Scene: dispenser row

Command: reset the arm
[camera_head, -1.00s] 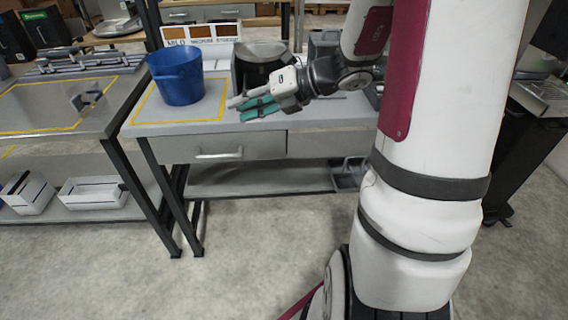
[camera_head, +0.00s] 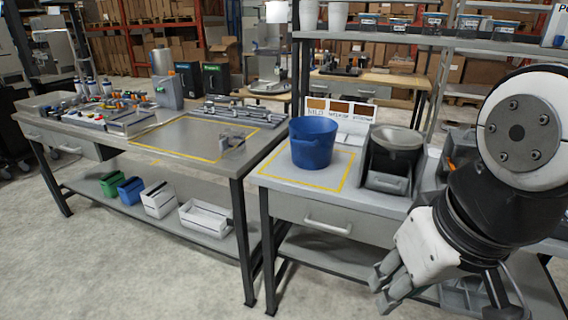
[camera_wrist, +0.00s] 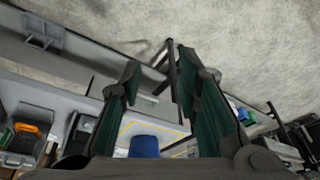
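My gripper (camera_head: 384,287) hangs at the lower right of the head view, in front of the bench and below its top, fingers pointing down and left. In the wrist view my gripper (camera_wrist: 156,66) shows two teal-padded fingers apart with nothing between them. It is open and empty. My arm is folded close to the camera at the right. The blue bucket (camera_head: 313,146) stands upright inside the yellow outline on the bench, apart from my gripper. It also shows upside down in the wrist view (camera_wrist: 144,147).
A dispenser (camera_head: 391,161) with a grey funnel stands right of the bucket on the bench (camera_head: 290,176). A steel table (camera_head: 190,135) with a parts tray is at the left, with several bins (camera_head: 159,200) on its lower shelf. The front floor is open.

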